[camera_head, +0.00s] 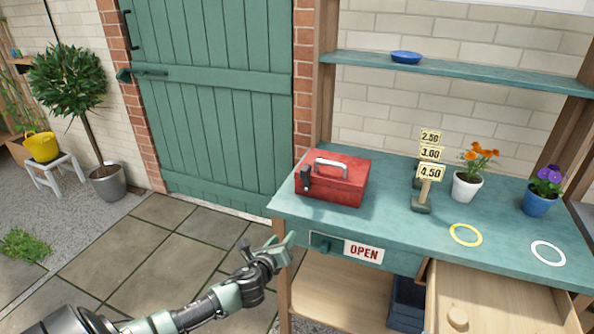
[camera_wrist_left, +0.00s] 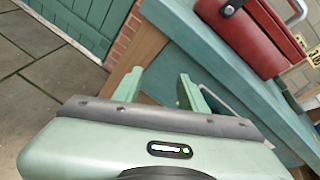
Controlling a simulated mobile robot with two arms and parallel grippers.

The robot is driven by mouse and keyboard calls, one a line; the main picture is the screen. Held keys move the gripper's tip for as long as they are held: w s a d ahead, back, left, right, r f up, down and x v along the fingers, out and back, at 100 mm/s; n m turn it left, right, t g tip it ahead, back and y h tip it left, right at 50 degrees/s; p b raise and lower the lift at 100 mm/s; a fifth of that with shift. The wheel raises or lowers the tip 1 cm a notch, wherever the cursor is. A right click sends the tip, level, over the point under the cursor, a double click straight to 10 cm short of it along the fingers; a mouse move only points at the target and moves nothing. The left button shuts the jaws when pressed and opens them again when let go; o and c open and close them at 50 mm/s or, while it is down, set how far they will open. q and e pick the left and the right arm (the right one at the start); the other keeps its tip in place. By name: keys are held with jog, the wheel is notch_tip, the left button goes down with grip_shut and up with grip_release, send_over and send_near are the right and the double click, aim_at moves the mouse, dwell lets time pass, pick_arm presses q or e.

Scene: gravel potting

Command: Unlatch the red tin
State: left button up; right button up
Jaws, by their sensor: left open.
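The red tin (camera_head: 332,181) sits closed on the left part of the teal bench top. It has a pale handle on its lid and a dark latch (camera_head: 307,178) at its left front; I cannot tell how the latch is set. In the left wrist view the red tin (camera_wrist_left: 255,38) is at the upper right, with the dark latch (camera_wrist_left: 230,8) at the top edge. My left gripper (camera_head: 283,243) is beside the bench's front left corner, below and in front of the tin. In the left wrist view its two fingers (camera_wrist_left: 158,88) are apart with nothing between them. My right gripper is not in view.
The bench (camera_head: 400,232) carries price signs (camera_head: 430,172), a white pot (camera_head: 466,187) with orange flowers, a blue pot (camera_head: 540,200), a yellow ring (camera_head: 465,235) and a white ring (camera_head: 548,252). An open wooden drawer (camera_head: 500,300) juts out at the right. Paving left of the bench is clear.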

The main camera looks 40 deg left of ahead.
aim_at(303, 175)
pick_arm(q)
notch_tip(303, 175, up, 17)
jog(key=w+d+m+t, duration=0.2)
jog(key=w+m+t, duration=0.15)
jog(key=m, duration=0.25)
jog(key=x, duration=0.4)
jog(key=p+x, duration=0.1)
jog(key=x, duration=0.2)
jog(key=shift+s+a+r, duration=0.1)
jog(key=shift+a+r, duration=0.1)
jog(key=shift+r, duration=0.05)
grip_shut()
